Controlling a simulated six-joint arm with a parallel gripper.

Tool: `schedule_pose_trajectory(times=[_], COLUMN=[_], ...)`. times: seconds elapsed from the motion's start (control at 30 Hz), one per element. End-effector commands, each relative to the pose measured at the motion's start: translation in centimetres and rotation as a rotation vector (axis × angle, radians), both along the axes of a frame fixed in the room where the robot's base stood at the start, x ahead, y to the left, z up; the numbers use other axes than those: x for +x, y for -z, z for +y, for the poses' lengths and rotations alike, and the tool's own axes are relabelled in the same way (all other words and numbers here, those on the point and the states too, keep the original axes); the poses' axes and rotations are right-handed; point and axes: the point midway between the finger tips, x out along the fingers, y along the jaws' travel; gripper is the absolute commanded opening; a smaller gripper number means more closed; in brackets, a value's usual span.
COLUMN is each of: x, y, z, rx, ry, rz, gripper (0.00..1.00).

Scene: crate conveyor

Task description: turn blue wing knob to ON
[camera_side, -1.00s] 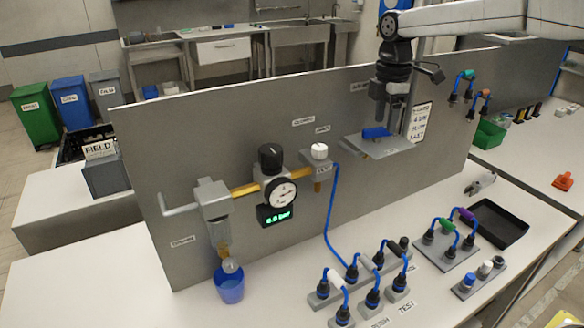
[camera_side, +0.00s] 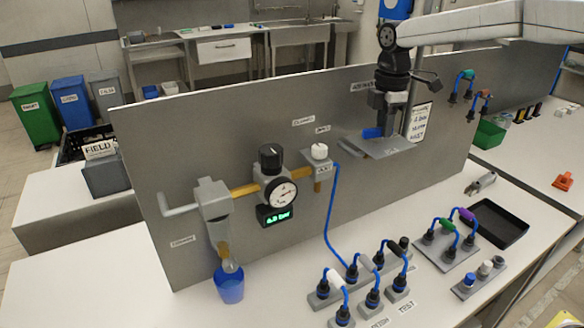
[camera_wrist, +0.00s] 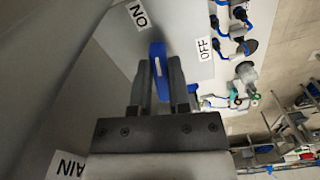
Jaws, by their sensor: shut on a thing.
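The blue wing knob (camera_side: 372,132) sits on a grey plate (camera_side: 392,150) on the wall panel. In the wrist view the knob (camera_wrist: 158,62) is a narrow blue bar with a white line. It points up the picture, between the ON label (camera_wrist: 138,14) and the OFF label (camera_wrist: 204,48), its far end closer to ON. My gripper (camera_wrist: 160,78) has one finger on each side of the knob and is shut on it. In the side view my gripper (camera_side: 380,118) comes down from above and partly hides the knob.
Left along the panel are a pressure gauge (camera_side: 280,193), a black knob (camera_side: 270,155) and a white knob (camera_side: 319,151). Blue-hosed couplings (camera_side: 372,298) stand on the table below. A black tray (camera_side: 498,224) lies to the right.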

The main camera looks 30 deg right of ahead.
Motion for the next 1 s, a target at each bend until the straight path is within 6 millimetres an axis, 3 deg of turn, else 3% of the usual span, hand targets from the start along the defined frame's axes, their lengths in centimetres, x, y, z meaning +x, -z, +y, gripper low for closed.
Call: schedule_pose_trajectory(times=[0.27,0.57,0.6,0.7,1.0], x=[0.13,0.15,0.15,0.16,0.17], y=[-0.01,-0.02,-0.02,-0.02,-0.04], z=[-0.01,-0.02,-0.02,-0.02,-0.02], rx=[0.000,0.000,0.000,0.000,0.000], ry=[-0.109,-0.120,-0.120,-0.119,-0.119], rz=[0.002,0.002,0.002,0.002,0.001], gripper=[0.00,0.00,0.28,0.57,0.57])
